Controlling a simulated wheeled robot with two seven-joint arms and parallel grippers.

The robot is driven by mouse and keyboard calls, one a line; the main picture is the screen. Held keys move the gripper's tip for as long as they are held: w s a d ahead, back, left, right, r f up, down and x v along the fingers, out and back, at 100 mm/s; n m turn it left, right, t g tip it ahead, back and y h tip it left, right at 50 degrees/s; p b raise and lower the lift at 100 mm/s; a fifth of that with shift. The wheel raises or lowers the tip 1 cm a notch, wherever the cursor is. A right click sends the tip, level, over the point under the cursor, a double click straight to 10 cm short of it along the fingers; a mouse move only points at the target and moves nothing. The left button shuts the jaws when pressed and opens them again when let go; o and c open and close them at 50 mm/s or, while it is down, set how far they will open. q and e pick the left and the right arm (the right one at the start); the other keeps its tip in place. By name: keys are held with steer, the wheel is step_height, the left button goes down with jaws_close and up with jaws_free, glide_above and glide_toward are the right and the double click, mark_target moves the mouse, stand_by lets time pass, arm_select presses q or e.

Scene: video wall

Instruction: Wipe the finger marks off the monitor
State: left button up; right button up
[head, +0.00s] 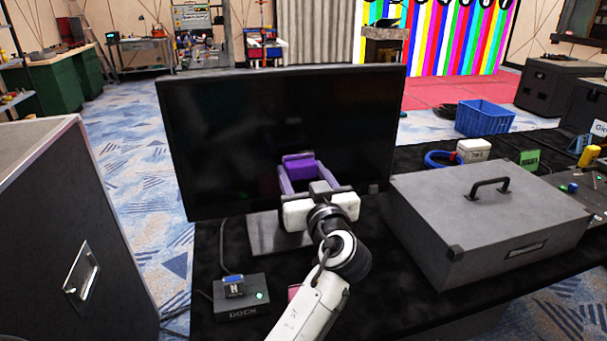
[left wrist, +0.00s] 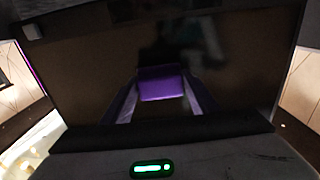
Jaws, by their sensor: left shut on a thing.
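The monitor (head: 240,130) stands upright on its stand on a black-covered table, its dark screen facing me. My left gripper (head: 306,185) is shut on a purple block-like wiper (head: 299,167) in front of the lower right middle of the screen. The purple wiper also shows in the left wrist view (left wrist: 162,84), between the two fingers, with the dark screen (left wrist: 85,70) behind it. I cannot tell whether it touches the glass. No finger marks can be made out on the screen. My right gripper is not in view.
A grey case with a handle (head: 485,215) stands right of the monitor. A small dock box (head: 241,297) sits in front of it at the left. A blue crate (head: 485,118) is behind at the right. A large grey case (head: 50,230) stands at the left.

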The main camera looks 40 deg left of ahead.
mark_target(317, 173)
arm_select(q)
steer(key=shift+b+x, duration=0.35)
steer(key=shift+x, duration=0.75)
stand_by(0.3)
steer(key=shift+w+d+f+b, duration=0.15)
steer(key=shift+w+d+b, duration=0.9)
steer(key=shift+b, duration=0.2)
steer(key=shift+w+b, duration=0.15)
steer(key=shift+b, duration=0.3)
steer(key=shift+s+a+r, duration=0.25)
steer(key=shift+s+a, duration=0.95)
steer(key=shift+a, duration=0.05)
